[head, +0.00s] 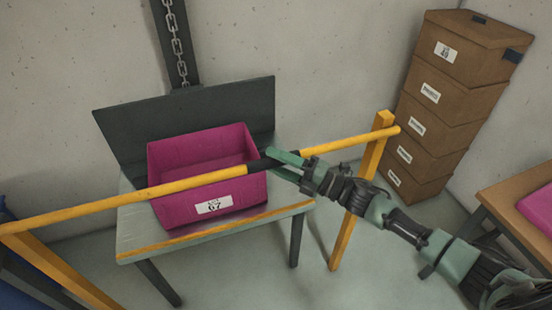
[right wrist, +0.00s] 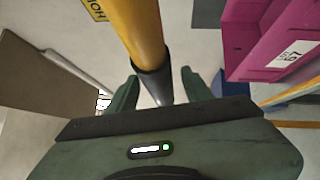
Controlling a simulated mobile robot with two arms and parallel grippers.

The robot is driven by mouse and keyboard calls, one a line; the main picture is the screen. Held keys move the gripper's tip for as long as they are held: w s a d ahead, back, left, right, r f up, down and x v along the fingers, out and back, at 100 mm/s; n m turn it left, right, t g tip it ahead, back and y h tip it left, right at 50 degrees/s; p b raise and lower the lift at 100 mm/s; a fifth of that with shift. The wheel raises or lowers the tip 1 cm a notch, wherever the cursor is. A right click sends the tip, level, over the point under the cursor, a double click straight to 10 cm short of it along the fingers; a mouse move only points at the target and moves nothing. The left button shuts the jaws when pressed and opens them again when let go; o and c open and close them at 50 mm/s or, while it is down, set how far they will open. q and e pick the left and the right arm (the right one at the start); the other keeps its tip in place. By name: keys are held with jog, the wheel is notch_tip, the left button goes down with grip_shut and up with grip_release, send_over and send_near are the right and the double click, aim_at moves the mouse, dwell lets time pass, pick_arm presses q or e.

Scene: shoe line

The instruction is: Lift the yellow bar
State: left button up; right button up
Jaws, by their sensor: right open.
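The yellow bar (head: 190,184) runs across the head view in front of a table, from a yellow post at lower left to a yellow post at right. It has a dark sleeve (head: 262,164) near its middle. My right gripper (head: 271,160) is at this sleeve, its fingers open. In the right wrist view the bar (right wrist: 138,35) comes down from the top, and its dark sleeve (right wrist: 158,88) lies between the two spread fingers of the right gripper (right wrist: 160,92). Neither finger clearly touches it. My left gripper is not in view.
A magenta bin (head: 208,207) labelled 67 stands on a pale table (head: 140,240) behind the bar. The right yellow post (head: 365,180) stands beside my right arm. Stacked brown boxes (head: 440,95) stand at back right. A wooden-topped table (head: 505,200) is at right.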

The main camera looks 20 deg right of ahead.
grip_shut()
dwell(1.5)
